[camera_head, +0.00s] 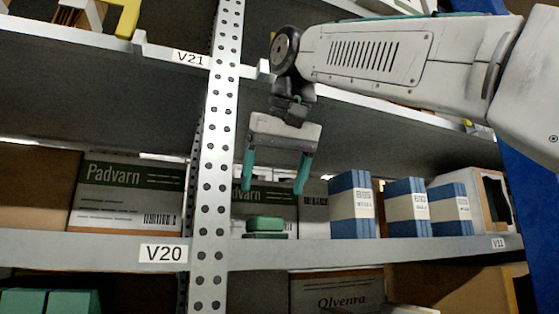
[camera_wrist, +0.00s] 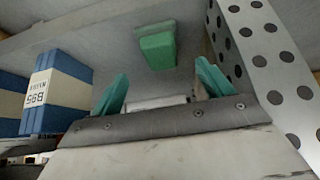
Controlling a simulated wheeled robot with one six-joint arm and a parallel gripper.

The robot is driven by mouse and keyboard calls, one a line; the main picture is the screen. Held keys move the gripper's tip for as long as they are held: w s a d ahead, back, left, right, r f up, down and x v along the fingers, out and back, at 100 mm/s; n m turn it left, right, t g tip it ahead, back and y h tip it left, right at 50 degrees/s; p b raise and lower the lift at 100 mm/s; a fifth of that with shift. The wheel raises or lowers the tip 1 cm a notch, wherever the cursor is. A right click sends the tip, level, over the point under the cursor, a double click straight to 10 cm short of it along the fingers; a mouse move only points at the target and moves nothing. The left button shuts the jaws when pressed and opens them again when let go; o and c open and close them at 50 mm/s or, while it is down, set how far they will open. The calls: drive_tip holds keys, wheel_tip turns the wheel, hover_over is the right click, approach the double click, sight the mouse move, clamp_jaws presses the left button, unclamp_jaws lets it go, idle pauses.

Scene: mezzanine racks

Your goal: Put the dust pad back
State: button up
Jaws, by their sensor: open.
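A small green block (camera_head: 265,225), which looks like the dust pad, sits on the shelf marked V20, just right of the perforated upright. It also shows in the wrist view (camera_wrist: 157,50), beyond my fingertips. My gripper (camera_head: 273,186) hangs above it with its two teal fingers pointing down. The fingers are open and apart, with nothing between them. In the wrist view my gripper (camera_wrist: 162,85) has the green block ahead of the gap between the fingers, not touching them. Whether the block is one piece or two stacked pieces is hard to tell.
The perforated metal upright (camera_head: 215,150) stands close left of my gripper. Several blue-and-white boxes (camera_head: 352,207) stand to the right on the same shelf. A Padvarn box (camera_head: 128,195) is left of the upright, and another is behind the block. The upper shelf edge (camera_head: 350,97) runs above.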

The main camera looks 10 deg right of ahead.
drive_tip(key=v, duration=0.3)
drive_tip(key=shift+s+r, duration=0.15)
drive_tip(key=shift+r, duration=0.1)
drive_tip(key=shift+d+f, duration=0.1)
drive_tip(key=shift+d, duration=0.05)
drive_tip(key=s+d+f+m+g+h, duration=0.1)
drive_tip(key=s+d+f, duration=0.1)
drive_tip(key=d+f, duration=0.45)
drive_tip(key=s+d+f+g, duration=0.1)
drive_tip(key=s+d+f, duration=0.15)
drive_tip(key=f, duration=0.65)
drive_tip(key=s+d+f+m+g+h, duration=0.1)
drive_tip(key=s+d+f, duration=0.1)
drive_tip(key=d+f, duration=0.5)
drive_tip(key=s+d+f, duration=0.1)
drive_tip(key=s+f, duration=0.3)
drive_tip(key=f, duration=0.5)
drive_tip(key=s+d+f+g, duration=0.1)
drive_tip(key=s+d+f, duration=0.1)
drive_tip(key=s+f, duration=0.3)
drive_tip(key=s+d+f+m+g, duration=0.1)
drive_tip(key=s+f, duration=0.3)
drive_tip(key=f, duration=0.9)
drive_tip(key=shift+s+d, duration=0.3)
drive_tip(key=shift+d, duration=0.4)
